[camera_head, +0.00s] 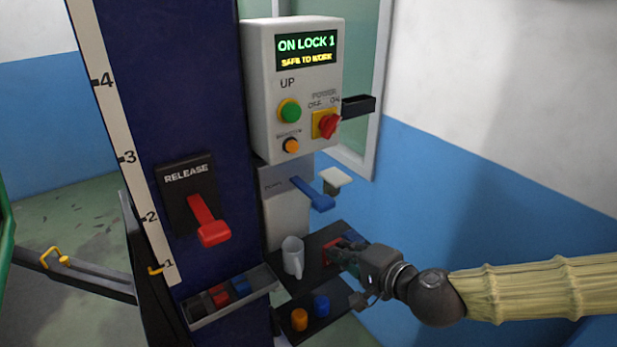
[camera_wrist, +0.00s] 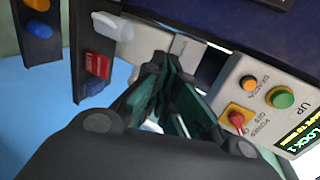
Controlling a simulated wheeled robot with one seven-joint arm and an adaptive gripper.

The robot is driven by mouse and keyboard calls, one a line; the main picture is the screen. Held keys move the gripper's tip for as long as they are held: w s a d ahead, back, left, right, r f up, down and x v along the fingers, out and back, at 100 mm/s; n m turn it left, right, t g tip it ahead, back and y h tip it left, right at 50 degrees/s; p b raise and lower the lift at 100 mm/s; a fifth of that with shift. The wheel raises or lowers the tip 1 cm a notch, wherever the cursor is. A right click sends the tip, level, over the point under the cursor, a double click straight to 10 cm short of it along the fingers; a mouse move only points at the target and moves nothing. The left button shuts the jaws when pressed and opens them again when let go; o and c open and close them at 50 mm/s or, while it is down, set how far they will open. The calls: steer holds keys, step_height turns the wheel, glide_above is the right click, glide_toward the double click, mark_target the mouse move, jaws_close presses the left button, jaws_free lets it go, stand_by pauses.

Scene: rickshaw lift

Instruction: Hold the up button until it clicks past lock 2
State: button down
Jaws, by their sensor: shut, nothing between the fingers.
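The green up button (camera_head: 290,111) is on the front of a light grey control box (camera_head: 262,90), under the label UP. The box's display (camera_head: 306,52) reads ON LOCK 1, SAFE TO WORK. The up button also shows at the right of the wrist view (camera_wrist: 280,97). My gripper (camera_head: 340,252) is shut and empty, low and to the right of the box, by the upper shelf. It is apart from the button. In the wrist view its fingers (camera_wrist: 158,75) point toward the column. A number scale (camera_head: 122,150) runs down the blue column, with a yellow marker (camera_head: 155,270) near 1.
A red-yellow power switch (camera_head: 327,124) and orange button (camera_head: 291,146) share the box. A red release lever (camera_head: 207,222) is on the column.

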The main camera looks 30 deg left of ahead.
mark_target(300, 113)
step_height(300, 113, up, 24)
steer(key=w+t+y, duration=0.2)
steer(key=y, duration=0.1)
steer(key=shift+w+a+f+m+y, duration=0.15)
steer(key=shift+w+a+m+y, duration=0.15)
steer(key=shift+w+a+y, duration=0.1)
steer(key=p+x, duration=0.6)
steer(key=x, duration=0.7)
steer(key=shift+w+a, duration=0.15)
steer(key=shift+a, duration=0.3)
steer(key=shift+f, duration=0.1)
